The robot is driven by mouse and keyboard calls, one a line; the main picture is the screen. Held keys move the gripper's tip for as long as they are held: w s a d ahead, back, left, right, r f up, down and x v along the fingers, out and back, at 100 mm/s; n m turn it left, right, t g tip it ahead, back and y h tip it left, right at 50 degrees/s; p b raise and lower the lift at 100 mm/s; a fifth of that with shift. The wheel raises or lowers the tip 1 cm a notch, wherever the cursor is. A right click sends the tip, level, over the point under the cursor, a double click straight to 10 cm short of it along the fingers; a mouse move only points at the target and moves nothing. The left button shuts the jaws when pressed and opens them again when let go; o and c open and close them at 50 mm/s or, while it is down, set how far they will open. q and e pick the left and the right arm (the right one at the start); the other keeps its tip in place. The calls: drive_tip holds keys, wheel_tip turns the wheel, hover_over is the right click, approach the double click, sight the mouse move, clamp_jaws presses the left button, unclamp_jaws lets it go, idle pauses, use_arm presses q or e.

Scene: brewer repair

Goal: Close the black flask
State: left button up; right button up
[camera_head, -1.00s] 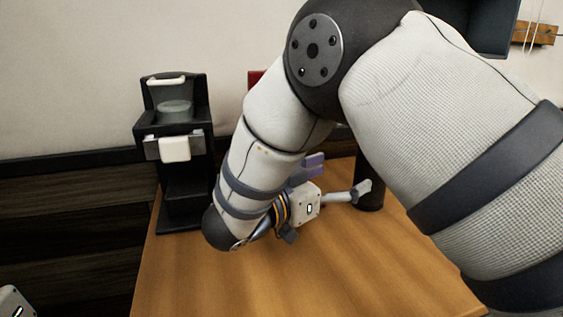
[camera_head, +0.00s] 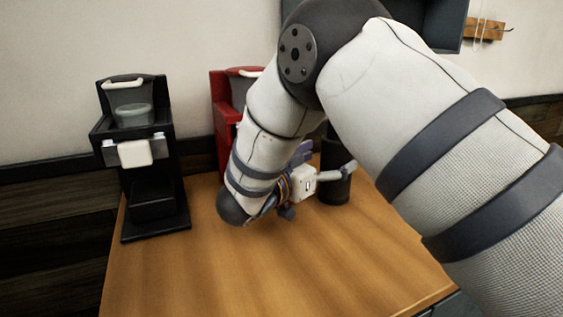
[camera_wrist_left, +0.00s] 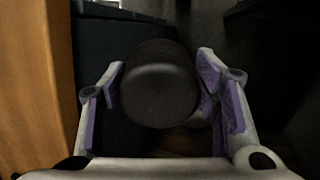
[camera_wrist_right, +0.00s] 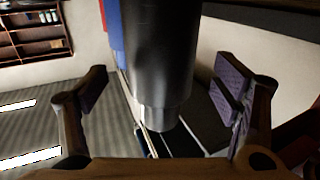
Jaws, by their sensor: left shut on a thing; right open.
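The black flask (camera_head: 336,186) stands upright on the table, partly hidden by my right gripper. My right gripper (camera_head: 328,160) is open, with a finger in front of the flask. In the right wrist view the dark flask (camera_wrist_right: 162,50) with its silvery neck (camera_wrist_right: 162,117) lies between the spread fingers of my right gripper (camera_wrist_right: 165,85), with gaps on both sides. My left gripper (camera_wrist_left: 160,78) shows only in its wrist view, shut on a round black piece that looks like the lid (camera_wrist_left: 158,92). My left gripper is outside the head view.
A black coffee brewer (camera_head: 150,190) with a glass-like container stands at the table's left. A red brewer (camera_head: 228,115) stands behind my right arm. The front of the wooden table (camera_head: 260,280) is clear. A dark cabinet (camera_head: 443,30) hangs at the upper right.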

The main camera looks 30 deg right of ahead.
drive_tip(key=x, duration=0.4)
drive_tip(key=shift+w+d+r, duration=0.1)
drive_tip(key=shift+d+r, duration=0.1)
drive_tip(key=shift+c, duration=0.2)
